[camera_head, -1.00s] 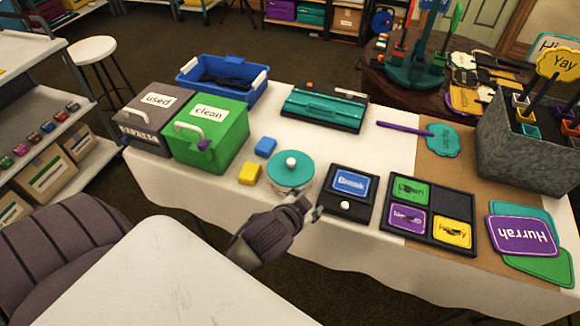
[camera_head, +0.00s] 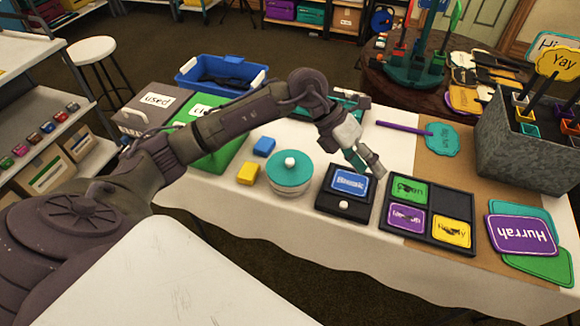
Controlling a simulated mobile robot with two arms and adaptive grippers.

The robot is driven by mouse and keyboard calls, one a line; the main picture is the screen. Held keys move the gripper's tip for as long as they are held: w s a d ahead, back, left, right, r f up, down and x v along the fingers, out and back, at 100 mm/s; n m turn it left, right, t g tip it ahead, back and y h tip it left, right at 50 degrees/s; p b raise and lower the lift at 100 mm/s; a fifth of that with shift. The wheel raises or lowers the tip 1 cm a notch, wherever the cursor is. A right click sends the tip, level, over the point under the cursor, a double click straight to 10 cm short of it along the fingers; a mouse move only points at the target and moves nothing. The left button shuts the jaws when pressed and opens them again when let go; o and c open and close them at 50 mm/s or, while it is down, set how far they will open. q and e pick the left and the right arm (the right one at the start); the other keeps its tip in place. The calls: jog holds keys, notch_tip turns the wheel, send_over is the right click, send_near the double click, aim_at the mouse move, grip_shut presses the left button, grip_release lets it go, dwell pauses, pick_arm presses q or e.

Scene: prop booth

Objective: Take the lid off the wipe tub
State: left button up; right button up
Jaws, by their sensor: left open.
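The wipe tub (camera_head: 289,190) is a round pale tub standing on the white-covered table. Its teal lid (camera_head: 284,178) has a white knob (camera_head: 290,161) and sits on top of the tub. My left arm comes in from the left and arches over the boxes behind the tub. My left gripper (camera_head: 369,166) is open and empty, to the right of the tub and apart from it, pointing down by the dark tray with the blue "Break" card (camera_head: 351,182). My right gripper is not in view.
Yellow (camera_head: 248,174) and blue (camera_head: 264,147) blocks lie left of the tub. Green (camera_head: 217,152) and grey (camera_head: 150,104) boxes stand behind, partly hidden by my arm. A black card tray (camera_head: 455,206) is at the right. Bare cloth lies before the tub.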

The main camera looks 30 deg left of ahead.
pick_arm(q)
jog(key=w+a+y, duration=0.2)
jog(key=a+y, duration=0.4)
jog(key=a, duration=0.6)
jog(key=n+g+y+p, duration=0.1)
jog(key=n+y, duration=0.1)
jog(key=y, duration=0.1)
send_over(290, 161)
jog(key=f, duration=0.6)
jog(key=shift+s+d+f, duration=0.1)
jog(key=shift+d+f, duration=0.05)
jog(key=shift+d, duration=0.05)
jog(key=f+p, duration=0.1)
jog(key=f, duration=0.4)
jog(key=shift+a+f, duration=0.2)
jog(key=shift+f, duration=0.4)
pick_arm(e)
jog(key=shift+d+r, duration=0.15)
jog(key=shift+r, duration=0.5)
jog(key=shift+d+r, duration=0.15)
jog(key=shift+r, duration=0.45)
pick_arm(q)
grip_shut()
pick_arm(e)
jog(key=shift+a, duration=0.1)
